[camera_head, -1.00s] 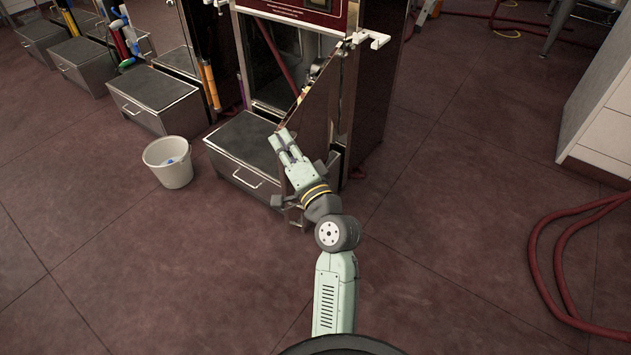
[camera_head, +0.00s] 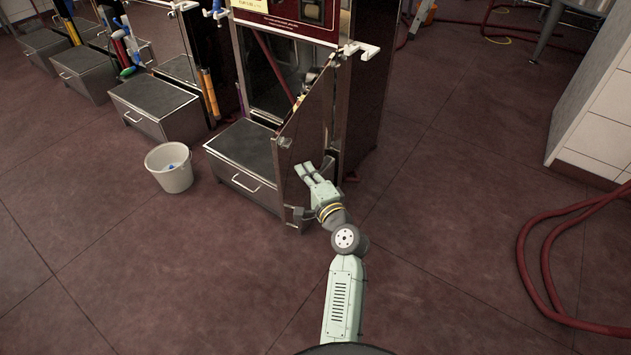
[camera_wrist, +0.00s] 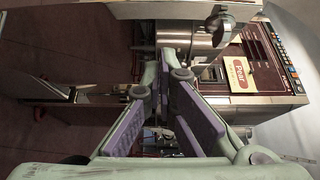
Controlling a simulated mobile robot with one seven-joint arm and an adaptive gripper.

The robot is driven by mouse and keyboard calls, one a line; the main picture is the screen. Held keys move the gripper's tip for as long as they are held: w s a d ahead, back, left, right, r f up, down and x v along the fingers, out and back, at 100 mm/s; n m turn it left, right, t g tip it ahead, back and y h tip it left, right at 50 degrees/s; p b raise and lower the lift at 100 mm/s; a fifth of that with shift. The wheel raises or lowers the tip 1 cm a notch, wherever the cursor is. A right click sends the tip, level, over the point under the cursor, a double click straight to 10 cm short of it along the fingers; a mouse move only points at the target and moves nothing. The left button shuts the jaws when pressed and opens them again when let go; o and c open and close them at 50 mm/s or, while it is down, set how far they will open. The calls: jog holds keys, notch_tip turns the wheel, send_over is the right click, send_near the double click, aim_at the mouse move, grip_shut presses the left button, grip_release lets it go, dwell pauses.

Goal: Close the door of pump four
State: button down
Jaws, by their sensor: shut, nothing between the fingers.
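The pump cabinet (camera_head: 363,120) stands at the centre of the head view, with its dark, shiny door (camera_head: 311,122) swung outward from the right side of the opening. My gripper (camera_head: 309,170) is at the lower part of the door, on its right-hand face. The fingers are shut and hold nothing. I cannot tell whether they touch the door. In the wrist view my gripper (camera_wrist: 167,62) has its fingertips together near a shiny metal cylinder. The pump's front panel, with a yellow "Pear" label (camera_wrist: 239,74), lies to the right there.
A grey drawer box (camera_head: 245,150) stands below the opening, left of the door. A white bucket (camera_head: 169,168) is on the floor further left. Other pumps' boxes (camera_head: 155,105) line the left. A red hose (camera_head: 540,270) lies at right. Floor right of my arm is clear.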

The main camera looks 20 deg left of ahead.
aim_at(285, 158)
jog(key=shift+a+p, duration=0.45)
jog(key=shift+a, duration=1.3)
jog(key=shift+a, duration=0.15)
